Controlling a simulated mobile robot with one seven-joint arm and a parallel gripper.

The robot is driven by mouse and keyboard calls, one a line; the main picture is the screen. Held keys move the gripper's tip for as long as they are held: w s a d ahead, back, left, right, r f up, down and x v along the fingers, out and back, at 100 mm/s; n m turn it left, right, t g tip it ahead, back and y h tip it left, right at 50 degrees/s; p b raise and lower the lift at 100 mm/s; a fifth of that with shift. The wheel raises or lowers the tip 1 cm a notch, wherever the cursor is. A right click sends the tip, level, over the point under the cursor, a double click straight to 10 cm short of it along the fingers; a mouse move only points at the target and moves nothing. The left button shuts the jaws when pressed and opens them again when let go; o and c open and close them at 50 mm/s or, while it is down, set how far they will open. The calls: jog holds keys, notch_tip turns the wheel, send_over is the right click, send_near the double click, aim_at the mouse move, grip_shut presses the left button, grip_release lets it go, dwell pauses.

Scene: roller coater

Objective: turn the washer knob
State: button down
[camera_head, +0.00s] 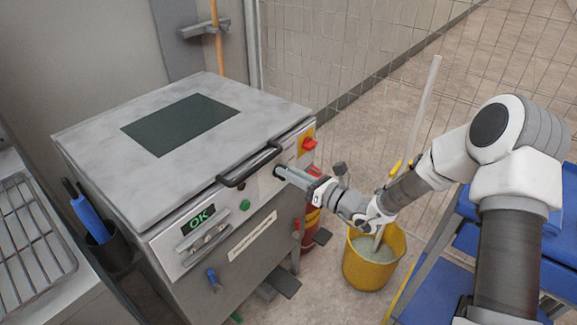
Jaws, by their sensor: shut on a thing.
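The washer is a grey steel machine (90,165) with a flat lid, a dark panel on top and a black bar handle (247,166) along its front edge. My gripper (284,172) reaches in from the right to the upper right of the machine's front panel, just below the right end of the bar handle. Its fingers are shut on a small part there, which appears to be the washer knob. The fingers hide most of that knob, so its shape and angle cannot be told.
A green button (245,205), a lit OK display (197,220) and a red switch on yellow (308,143) sit near my gripper. A yellow bucket (364,278) with a mop stands below my arm. Blue shelving (440,262) is at right, a wire fence (335,50) behind.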

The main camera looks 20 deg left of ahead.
jog(key=shift+w+d+f+m+p, duration=0.1)
jog(key=shift+f+m+p, duration=0.05)
jog(key=shift+m+p, duration=2.2)
jog(key=shift+w+f+m+p, duration=0.2)
jog(key=shift+m+p, duration=1.55)
jog(key=shift+m, duration=1.1)
jog(key=shift+w+d+f+m+p, duration=0.1)
jog(key=shift+f+m+p, duration=0.05)
jog(key=shift+m+p, duration=2.2)
jog(key=shift+m, duration=0.45)
jog(key=c, duration=0.9)
grip_release()
jog(key=shift+o, duration=0.2)
